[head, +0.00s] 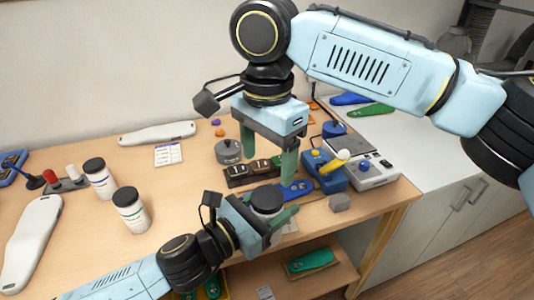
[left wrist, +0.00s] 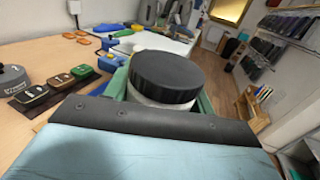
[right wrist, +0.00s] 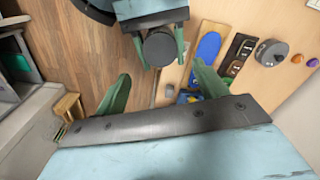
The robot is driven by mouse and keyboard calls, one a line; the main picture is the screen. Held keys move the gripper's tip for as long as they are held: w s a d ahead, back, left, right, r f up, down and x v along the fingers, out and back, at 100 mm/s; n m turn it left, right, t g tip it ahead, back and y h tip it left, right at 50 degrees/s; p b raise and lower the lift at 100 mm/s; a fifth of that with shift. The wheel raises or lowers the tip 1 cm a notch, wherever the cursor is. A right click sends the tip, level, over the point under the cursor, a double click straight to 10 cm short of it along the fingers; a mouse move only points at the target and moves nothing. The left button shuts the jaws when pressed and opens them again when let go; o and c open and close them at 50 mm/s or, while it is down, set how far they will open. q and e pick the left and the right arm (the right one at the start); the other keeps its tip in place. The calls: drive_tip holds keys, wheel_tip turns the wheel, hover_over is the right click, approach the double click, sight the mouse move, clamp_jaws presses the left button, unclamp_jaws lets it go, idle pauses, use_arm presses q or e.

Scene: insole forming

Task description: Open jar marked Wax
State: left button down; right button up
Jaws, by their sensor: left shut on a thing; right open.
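A jar with a black lid (head: 267,197) is held upright in my left gripper (head: 264,214) near the table's front edge. In the left wrist view the black lid (left wrist: 167,75) and a strip of pale body (left wrist: 150,101) show between the green fingers. No label on this jar is readable. My right gripper (head: 268,155) is open and empty, fingers pointing down, above and behind the jar. In the right wrist view the lid (right wrist: 160,48) lies beyond the open fingers, apart from them. The lid sits on the jar.
Two more white jars with black lids (head: 94,165) (head: 128,196) stand at the table's left. A grey round weight (head: 229,152), a dark tray (head: 238,179), a blue insole (head: 297,189) and a blue device (head: 325,172) lie near the right gripper. The middle left table is clear.

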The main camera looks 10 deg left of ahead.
sight(267, 197)
wheel_tip(267, 197, down, 8)
drive_tip(key=shift+r, duration=0.1)
idle(0.4)
drive_tip(key=c, duration=1)
drive_tip(key=n, duration=0.4)
drive_tip(key=shift+n, duration=0.4)
drive_tip(key=n, duration=0.5)
drive_tip(key=o, duration=1.1)
drive_tip(key=shift+c, duration=0.2)
drive_tip(key=shift+o, duration=0.2)
